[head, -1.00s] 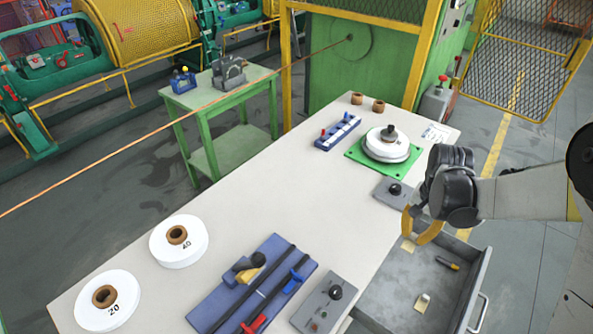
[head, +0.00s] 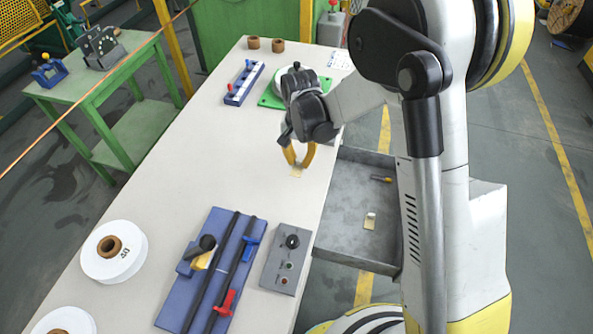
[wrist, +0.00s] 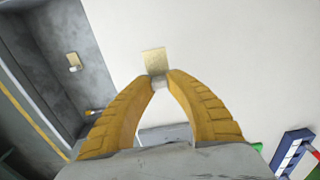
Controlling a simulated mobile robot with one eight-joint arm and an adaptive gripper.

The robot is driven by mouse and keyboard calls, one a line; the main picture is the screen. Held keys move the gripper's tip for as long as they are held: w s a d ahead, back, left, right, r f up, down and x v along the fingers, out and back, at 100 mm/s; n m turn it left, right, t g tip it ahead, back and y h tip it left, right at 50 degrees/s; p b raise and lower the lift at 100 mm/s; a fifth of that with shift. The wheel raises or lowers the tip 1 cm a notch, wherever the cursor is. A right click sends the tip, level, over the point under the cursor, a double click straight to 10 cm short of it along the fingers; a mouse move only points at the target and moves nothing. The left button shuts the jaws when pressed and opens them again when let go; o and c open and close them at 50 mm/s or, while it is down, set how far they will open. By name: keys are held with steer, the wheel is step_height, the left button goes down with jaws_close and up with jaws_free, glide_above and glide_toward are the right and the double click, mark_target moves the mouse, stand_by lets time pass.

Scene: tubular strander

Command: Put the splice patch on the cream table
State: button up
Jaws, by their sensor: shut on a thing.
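The splice patch (wrist: 153,62) is a small, flat, pale yellow piece at the tips of my gripper (wrist: 158,80). My gripper (head: 298,166) has its two yellow fingers shut on it. In the head view, the patch (head: 297,173) shows just below the fingertips, over the right part of the cream table (head: 185,158). I cannot tell whether it touches the tabletop. A bare stretch of table lies around it in the wrist view.
The open grey drawer (head: 345,238) juts out at the table's right side, holding another pale patch (head: 370,221) and a yellow-handled tool (head: 381,179). A grey button box (head: 287,260) and blue splicing fixture (head: 212,270) lie nearer. A blue rack (head: 244,83) stands farther back.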

mark_target(297, 164)
steer(key=shift+a+f, duration=0.2)
steer(key=shift+a, duration=0.05)
steer(key=shift+f, duration=0.3)
steer(key=shift+f+b, duration=0.65)
steer(key=shift+f, duration=1)
steer(key=shift+f, duration=0.2)
steer(key=o, duration=0.7)
steer(key=shift+r, duration=0.1)
